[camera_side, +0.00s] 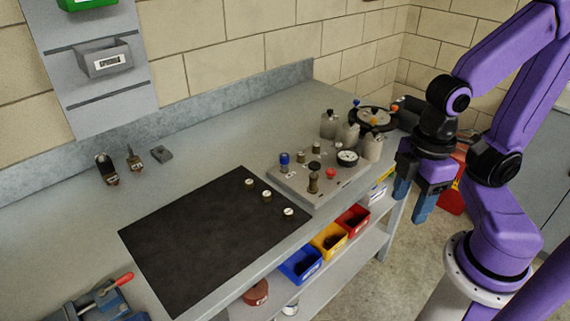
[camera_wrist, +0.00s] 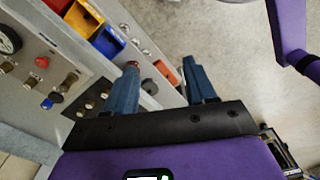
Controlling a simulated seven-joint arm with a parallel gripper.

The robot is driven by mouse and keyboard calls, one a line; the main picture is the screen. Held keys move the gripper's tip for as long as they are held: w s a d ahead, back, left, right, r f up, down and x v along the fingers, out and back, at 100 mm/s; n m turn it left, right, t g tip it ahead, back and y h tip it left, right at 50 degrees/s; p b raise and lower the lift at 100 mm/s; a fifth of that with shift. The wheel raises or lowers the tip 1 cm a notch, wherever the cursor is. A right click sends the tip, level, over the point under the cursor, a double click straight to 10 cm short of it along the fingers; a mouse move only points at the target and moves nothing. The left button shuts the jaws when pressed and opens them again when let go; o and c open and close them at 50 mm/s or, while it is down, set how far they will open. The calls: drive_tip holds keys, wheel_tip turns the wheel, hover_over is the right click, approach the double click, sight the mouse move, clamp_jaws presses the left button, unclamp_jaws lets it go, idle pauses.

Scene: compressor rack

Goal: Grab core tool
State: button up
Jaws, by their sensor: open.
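My gripper (camera_side: 413,205) hangs in the air off the right front edge of the bench, its two blue fingers apart and pointing down. In the wrist view my gripper (camera_wrist: 163,70) shows both fingers spread with nothing held between them. No object is clearly marked as the core tool. Two small dark tools with brass-coloured ends, a left one (camera_side: 106,168) and a right one (camera_side: 134,158), lie at the back left of the bench, far from my gripper. I cannot tell if either is the core tool.
A panel (camera_side: 322,194) with knobs, a gauge and metal canisters stands on the bench's right part. A black mat (camera_side: 205,245) carries several small brass fittings. Blue (camera_side: 300,265), yellow (camera_side: 330,240) and red (camera_side: 353,219) bins sit below. A red-handled vise (camera_side: 100,300) is front left.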

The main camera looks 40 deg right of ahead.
drive_tip(key=shift+o, duration=0.3)
drive_tip(key=w+a+r+m, duration=0.2)
drive_tip(key=w+a+m, duration=0.2)
drive_tip(key=w+m, duration=0.45)
drive_tip(key=m, duration=2)
hover_over(284, 155)
wheel_tip(284, 155, down, 17)
drive_tip(key=shift+r, duration=0.1)
clamp_jaws()
